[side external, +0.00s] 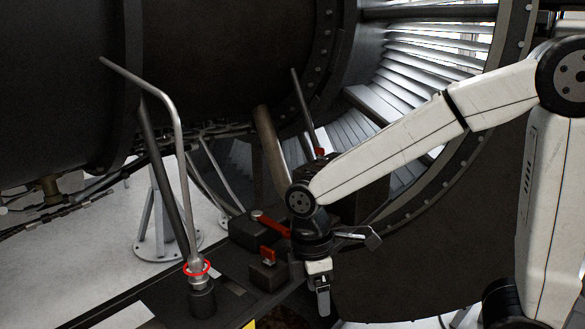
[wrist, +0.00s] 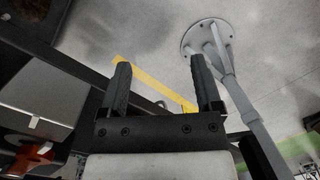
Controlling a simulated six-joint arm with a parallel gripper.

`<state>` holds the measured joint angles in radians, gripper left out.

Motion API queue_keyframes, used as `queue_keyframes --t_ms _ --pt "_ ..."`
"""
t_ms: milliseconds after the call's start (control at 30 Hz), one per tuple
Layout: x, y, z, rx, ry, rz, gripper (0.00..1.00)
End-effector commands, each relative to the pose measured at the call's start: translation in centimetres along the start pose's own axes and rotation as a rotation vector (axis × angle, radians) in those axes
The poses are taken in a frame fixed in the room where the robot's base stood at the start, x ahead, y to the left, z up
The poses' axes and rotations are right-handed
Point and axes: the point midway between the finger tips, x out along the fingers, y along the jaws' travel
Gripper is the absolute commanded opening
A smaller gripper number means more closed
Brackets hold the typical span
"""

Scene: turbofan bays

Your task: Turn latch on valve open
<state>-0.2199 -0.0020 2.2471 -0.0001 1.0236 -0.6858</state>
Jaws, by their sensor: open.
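In the side external view, a long red latch handle (side external: 271,224) sits on a dark valve block (side external: 247,233), reaching right toward my wrist. A smaller red latch (side external: 267,254) stands on a second dark block (side external: 268,275) nearer the camera. I cannot tell which latch is the task's. My gripper (side external: 323,298) hangs pointing down, just right of these blocks. In the wrist view my gripper (wrist: 163,75) is open, with nothing between its two dark fingers. Part of a red piece (wrist: 40,150) shows at that view's lower left, apart from the fingers.
A bent grey pipe (side external: 181,145) with a red ring (side external: 197,268) rises at the left. Another red part (side external: 320,152) and a dark rod stand behind my arm. The large dark engine casing (side external: 230,60) hangs above. A grey stand foot (wrist: 208,38) is on the floor.

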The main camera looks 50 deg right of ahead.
Motion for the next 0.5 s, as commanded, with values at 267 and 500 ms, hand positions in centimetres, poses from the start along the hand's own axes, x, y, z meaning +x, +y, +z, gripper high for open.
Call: queue_keyframes --t_ms 267,500 --pt "-6.1 -1.1 -2.3 -0.403 -0.065 -0.055 0.82" --pt "-11.9 0.7 -4.5 -0.627 -0.019 -0.011 0.82"
